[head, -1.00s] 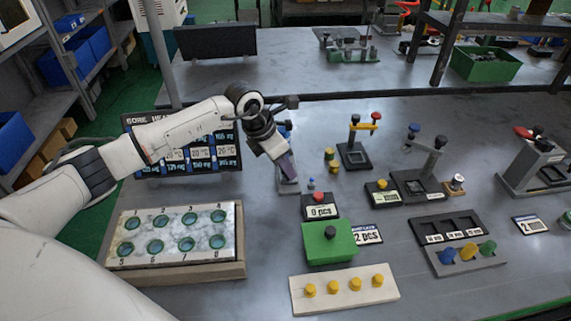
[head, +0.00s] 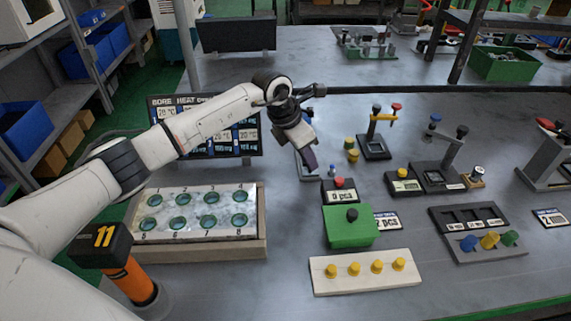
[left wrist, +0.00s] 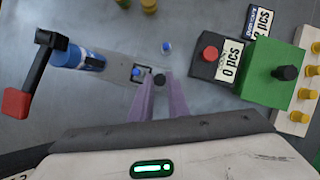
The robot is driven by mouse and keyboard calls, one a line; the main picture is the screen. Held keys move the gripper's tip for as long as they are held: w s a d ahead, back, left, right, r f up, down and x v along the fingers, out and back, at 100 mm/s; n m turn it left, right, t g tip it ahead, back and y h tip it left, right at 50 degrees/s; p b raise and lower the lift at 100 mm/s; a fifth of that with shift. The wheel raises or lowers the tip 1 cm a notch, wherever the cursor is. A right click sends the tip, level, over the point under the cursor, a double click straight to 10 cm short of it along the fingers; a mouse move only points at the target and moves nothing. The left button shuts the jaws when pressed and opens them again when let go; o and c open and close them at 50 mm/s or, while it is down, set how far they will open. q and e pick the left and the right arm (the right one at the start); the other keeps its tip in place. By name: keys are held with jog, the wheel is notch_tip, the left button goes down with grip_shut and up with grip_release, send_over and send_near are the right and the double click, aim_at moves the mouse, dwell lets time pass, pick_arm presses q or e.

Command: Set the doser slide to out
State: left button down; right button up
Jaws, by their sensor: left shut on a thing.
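The doser (head: 309,176) is a narrow grey unit on the bench, mostly hidden behind my left gripper in the head view. In the left wrist view its grey base (left wrist: 118,66) carries a blue cylinder (left wrist: 85,60) and a black lever with a red end (left wrist: 17,103). The slide's black knob (left wrist: 159,80) is at the tips of my left gripper's purple fingers (left wrist: 160,88). My left gripper, also in the head view (head: 310,163), is shut on this knob. Whether the slide is in or out cannot be told. My right gripper is not in view.
A small blue-topped piece (left wrist: 167,47) stands beside the doser. A red-button counter reading 0 pcs (head: 340,190) and a green box (head: 350,232) are to its right. A board with round wells (head: 258,249) lies front left. A dark display panel (head: 170,112) stands behind my arm.

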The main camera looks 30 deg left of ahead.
pick_arm(q)
jog(key=shift+s+d+f, duration=0.1)
jog(key=shift+s+d, duration=0.1)
jog(key=shift+s, duration=0.05)
jog(key=c, duration=2)
grip_release()
jog(key=shift+a+r, duration=0.15)
jog(key=shift+r, duration=0.35)
jog(key=b+v, duration=0.1)
jog(key=v, duration=0.8)
jog(key=shift+s+r, duration=0.1)
jog(key=shift+r, duration=0.1)
